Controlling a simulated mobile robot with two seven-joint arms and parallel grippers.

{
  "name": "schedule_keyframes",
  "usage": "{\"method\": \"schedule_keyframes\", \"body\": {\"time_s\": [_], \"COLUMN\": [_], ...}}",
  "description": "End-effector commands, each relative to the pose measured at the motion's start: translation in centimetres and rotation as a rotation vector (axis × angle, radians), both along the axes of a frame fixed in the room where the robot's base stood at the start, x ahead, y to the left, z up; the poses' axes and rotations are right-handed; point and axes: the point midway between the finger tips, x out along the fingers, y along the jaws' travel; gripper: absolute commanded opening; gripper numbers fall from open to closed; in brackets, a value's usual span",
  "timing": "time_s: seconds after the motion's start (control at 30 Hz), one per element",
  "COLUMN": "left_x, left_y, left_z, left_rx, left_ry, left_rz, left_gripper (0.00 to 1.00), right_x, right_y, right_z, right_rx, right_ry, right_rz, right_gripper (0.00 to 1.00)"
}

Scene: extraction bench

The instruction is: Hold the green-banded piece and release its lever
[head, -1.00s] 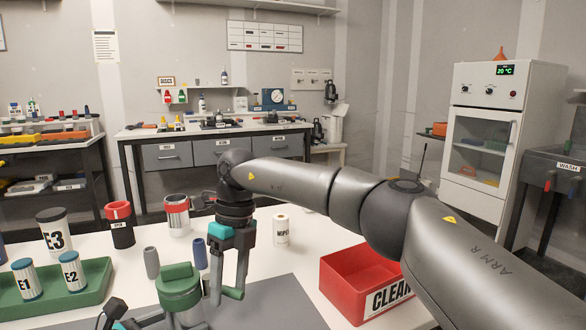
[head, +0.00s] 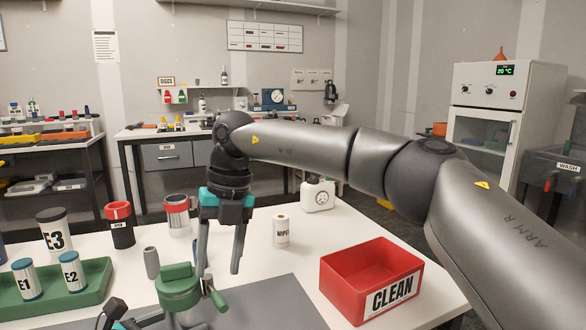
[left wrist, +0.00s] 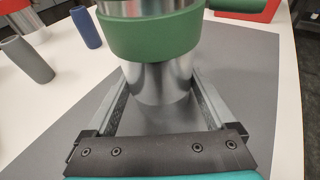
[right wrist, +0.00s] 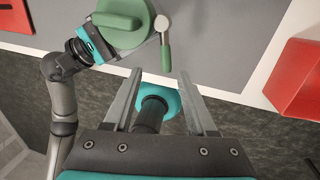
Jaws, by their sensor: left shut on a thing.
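The green-banded piece (head: 178,291) stands upright on the grey mat, with a green cap and a metal body; in the left wrist view its green band (left wrist: 150,38) is above the metal part. My left gripper (left wrist: 162,88) is shut around that metal body, below the band. The green lever (head: 215,294) sticks out at the piece's right side and slants down; it also shows in the right wrist view (right wrist: 164,42).
A red CLEAN bin (head: 340,270) stands at the right. A WIPES roll (head: 281,232) and a white jug (head: 317,195) are behind. A grey cylinder (head: 152,263) stands close behind the piece. A green tray (head: 95,285) with labelled canisters is at the left.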

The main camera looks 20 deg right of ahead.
Motion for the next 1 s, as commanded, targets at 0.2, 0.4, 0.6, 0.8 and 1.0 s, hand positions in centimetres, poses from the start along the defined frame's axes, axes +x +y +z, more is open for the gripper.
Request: {"method": "schedule_keyframes", "body": {"time_s": [0.2,0.4,0.6,0.8,1.0], "left_x": [0.0,0.0,0.0,0.0,0.0], "left_y": [0.0,0.0,0.0,0.0,0.0], "left_z": [0.0,0.0,0.0,0.0,0.0], "left_rx": [-0.001,-0.001,-0.001,-0.001,-0.001], "left_ry": [0.001,0.001,0.001,0.001,0.001], "left_rz": [-0.001,-0.001,-0.001,-0.001,-0.001], "left_gripper": [0.44,0.44,0.44,0.44,0.44], "right_x": [0.1,1.8,4.5,7.4,10.4], "right_y": [-0.8,-1.2,-1.4,-2.4,-4.2], "right_z": [4.5,5.3,5.4,6.0,6.9], "right_rx": [0.000,0.109,0.245,0.349,0.412], "right_ry": [-0.004,-0.070,-0.200,-0.359,-0.537], "right_rz": [0.000,0.053,0.114,0.151,0.166], "right_gripper": [0.57,0.57,0.57,0.57,0.57]}}
